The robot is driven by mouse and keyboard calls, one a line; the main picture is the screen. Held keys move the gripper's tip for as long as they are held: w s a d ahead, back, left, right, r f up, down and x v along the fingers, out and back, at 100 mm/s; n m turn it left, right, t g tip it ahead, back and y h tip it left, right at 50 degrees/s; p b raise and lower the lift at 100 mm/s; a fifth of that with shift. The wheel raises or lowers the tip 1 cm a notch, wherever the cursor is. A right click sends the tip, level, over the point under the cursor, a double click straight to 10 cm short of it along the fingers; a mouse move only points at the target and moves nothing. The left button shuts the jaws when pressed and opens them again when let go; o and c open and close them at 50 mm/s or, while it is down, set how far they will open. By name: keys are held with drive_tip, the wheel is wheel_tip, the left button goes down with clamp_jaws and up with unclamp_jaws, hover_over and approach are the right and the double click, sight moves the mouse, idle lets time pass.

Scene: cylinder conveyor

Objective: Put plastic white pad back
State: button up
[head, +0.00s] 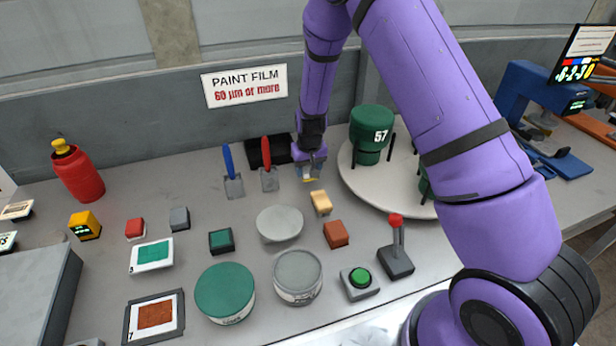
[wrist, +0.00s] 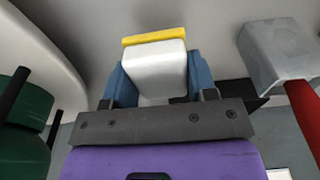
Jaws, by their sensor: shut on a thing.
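The plastic white pad (wrist: 157,68) is a white block with a yellow strip along its far edge. It sits between the two blue fingers of my gripper (wrist: 158,78) in the wrist view. My gripper (head: 311,170) is shut on it. In the head view the gripper points down near the back of the table, right of the red-handled scraper (head: 268,170) and left of the round turntable (head: 372,190). The pad is small there and partly hidden by the fingers. I cannot tell whether it touches the table.
A tan block (head: 321,202) lies just in front of the gripper. A green cylinder marked 57 (head: 368,135) stands on the turntable. Several small blocks, tins, a green button (head: 360,278) and a red-topped lever (head: 396,245) occupy the front.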

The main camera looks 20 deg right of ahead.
drive_tip(key=shift+f, duration=1.7)
drive_tip(key=o, duration=1)
drive_tip(key=shift+f, duration=0.1)
drive_tip(key=r, duration=0.4)
drive_tip(key=s+r, duration=0.1)
drive_tip(key=r, duration=0.8)
drive_tip(key=shift+s, duration=0.3)
wheel_tip(320, 180, up, 14)
drive_tip(key=t, duration=0.1)
hover_over(308, 183)
drive_tip(key=s+d, duration=0.2)
drive_tip(key=s, duration=0.5)
drive_tip(key=s+d+r+y, duration=0.1)
drive_tip(key=s+d+r, duration=0.1)
drive_tip(key=s+r, duration=0.75)
drive_tip(key=s+d+r+t, duration=0.1)
drive_tip(key=s+r, duration=0.1)
drive_tip(key=s, duration=0.5)
drive_tip(key=s+d+r+t, duration=0.1)
drive_tip(key=s+r, duration=0.2)
drive_tip(key=s, duration=0.4)
drive_tip(key=s+d+r+h, duration=0.1)
drive_tip(key=s+r, duration=0.1)
drive_tip(key=s, duration=0.5)
drive_tip(key=shift+r+t, duration=0.25)
drive_tip(key=shift+t, duration=0.15)
